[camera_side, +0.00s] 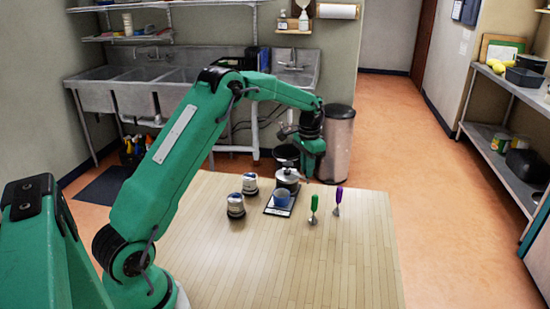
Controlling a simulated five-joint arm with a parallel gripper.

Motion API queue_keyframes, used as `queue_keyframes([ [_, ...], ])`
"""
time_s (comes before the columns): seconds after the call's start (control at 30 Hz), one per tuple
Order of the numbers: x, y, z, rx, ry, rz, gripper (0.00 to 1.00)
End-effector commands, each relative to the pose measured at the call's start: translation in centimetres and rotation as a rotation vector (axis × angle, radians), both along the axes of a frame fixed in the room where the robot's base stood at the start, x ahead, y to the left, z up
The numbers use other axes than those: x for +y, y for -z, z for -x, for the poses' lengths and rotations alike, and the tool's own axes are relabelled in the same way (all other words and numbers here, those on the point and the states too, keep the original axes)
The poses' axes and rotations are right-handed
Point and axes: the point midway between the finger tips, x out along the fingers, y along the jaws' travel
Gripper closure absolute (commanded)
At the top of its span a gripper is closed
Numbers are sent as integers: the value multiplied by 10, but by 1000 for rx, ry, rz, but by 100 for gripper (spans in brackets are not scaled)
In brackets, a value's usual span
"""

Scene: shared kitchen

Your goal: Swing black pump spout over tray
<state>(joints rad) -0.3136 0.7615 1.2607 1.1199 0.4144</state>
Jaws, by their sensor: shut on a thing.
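A small silver and black pump dispenser (287,176) stands at the far edge of the wooden table, behind the tray. My gripper (306,172) is down at its right side, shut on its black spout; the fingertips and the spout are too small and too overlapped to make out. The dark flat tray (271,211) lies just in front of the dispenser. A blue cup (281,199) stands upright on the tray. I cannot tell exactly which way the spout points.
Two dark jars with pale lids (236,206) (250,183) stand left of the tray. A green-handled tool (314,204) and a purple-handled tool (338,197) stand to the right. The near and right parts of the table (300,262) are clear. A metal bin (338,140) stands behind.

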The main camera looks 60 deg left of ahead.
Motion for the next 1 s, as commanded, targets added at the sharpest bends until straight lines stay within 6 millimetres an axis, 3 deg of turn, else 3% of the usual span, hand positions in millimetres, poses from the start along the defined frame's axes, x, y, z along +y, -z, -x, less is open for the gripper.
queue_keyframes([
  [0.37, -5, -1, 15, 0, 214, 0, 100],
  [1.0, -1, -2, 56, -1, 811, -1, 100],
])
